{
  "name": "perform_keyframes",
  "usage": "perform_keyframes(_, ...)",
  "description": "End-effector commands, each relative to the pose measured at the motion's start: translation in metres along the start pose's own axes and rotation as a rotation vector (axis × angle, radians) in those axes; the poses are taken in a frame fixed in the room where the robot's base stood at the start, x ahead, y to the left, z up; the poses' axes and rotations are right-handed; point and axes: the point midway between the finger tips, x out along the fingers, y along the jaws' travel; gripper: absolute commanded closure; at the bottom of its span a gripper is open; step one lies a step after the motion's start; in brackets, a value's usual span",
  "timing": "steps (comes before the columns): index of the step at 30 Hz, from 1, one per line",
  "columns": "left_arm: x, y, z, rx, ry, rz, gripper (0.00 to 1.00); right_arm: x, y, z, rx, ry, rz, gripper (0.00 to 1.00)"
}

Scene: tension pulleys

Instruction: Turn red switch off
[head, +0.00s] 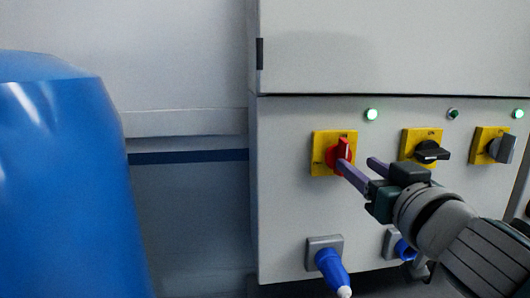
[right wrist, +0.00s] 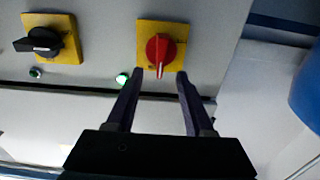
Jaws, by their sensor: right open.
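The red switch (head: 343,152) is a rotary knob on a yellow plate (head: 321,141) on the front of a grey cabinet. Its handle stands upright, pointing to the plate's top. My right gripper (head: 357,163) is open and empty, its fingers pointing at the cabinet, with one fingertip overlapping the knob's lower edge in the head view. In the right wrist view, which is upside down, the red switch (right wrist: 161,48) lies ahead between the open fingertips of the right gripper (right wrist: 160,74). I cannot tell whether they touch it. My left gripper is not in view.
A black switch (head: 428,151) and a grey switch (head: 501,149) sit to the right on yellow plates. The indicator light (head: 371,115) near the red switch glows. A blue plug (head: 331,268) sticks out below. A large blue object (head: 60,180) stands at the left.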

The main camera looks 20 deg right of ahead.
Motion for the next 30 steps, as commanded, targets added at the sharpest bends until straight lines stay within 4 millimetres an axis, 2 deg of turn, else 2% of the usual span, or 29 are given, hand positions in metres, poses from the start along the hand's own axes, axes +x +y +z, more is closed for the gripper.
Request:
perform_keyframes(3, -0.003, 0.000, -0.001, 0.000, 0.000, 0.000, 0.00, 0.020, 0.000, -0.001, 0.000, 0.000, 0.001, 0.47)
perform_keyframes(9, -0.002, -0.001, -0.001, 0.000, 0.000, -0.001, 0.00, 0.040, 0.000, 0.000, 0.000, 0.000, 0.001, 0.47)
perform_keyframes(20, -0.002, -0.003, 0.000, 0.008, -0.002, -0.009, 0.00, 0.045, 0.000, 0.001, 0.000, -0.001, 0.000, 0.47)
perform_keyframes(30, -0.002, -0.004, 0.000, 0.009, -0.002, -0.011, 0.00, 0.044, 0.000, 0.001, 0.000, -0.001, 0.001, 0.85)
